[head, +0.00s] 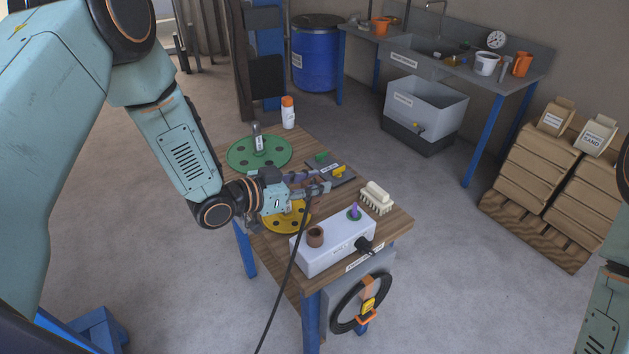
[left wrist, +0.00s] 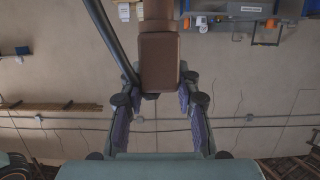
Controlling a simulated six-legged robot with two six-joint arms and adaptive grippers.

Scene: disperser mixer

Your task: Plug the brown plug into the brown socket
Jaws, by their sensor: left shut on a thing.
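The brown plug (left wrist: 159,62) sits between the fingers of my left gripper (left wrist: 160,88) in the left wrist view, with a black cable beside it. In the head view my left gripper (head: 320,181) is shut on the plug, over the table; the plug is mostly hidden there, and its black cable (head: 292,260) hangs down past the table. The brown socket (head: 315,234) stands on the left end of the light grey box (head: 335,247), below and apart from the gripper. My right gripper is not in view.
The wooden table (head: 395,225) also holds a green disc (head: 245,153), a yellow disc (head: 283,222), a brush (head: 377,195) and a white bottle (head: 288,115). The box has a purple part (head: 354,210) and a black connector (head: 364,244). A coiled cable (head: 345,310) hangs on the table's end.

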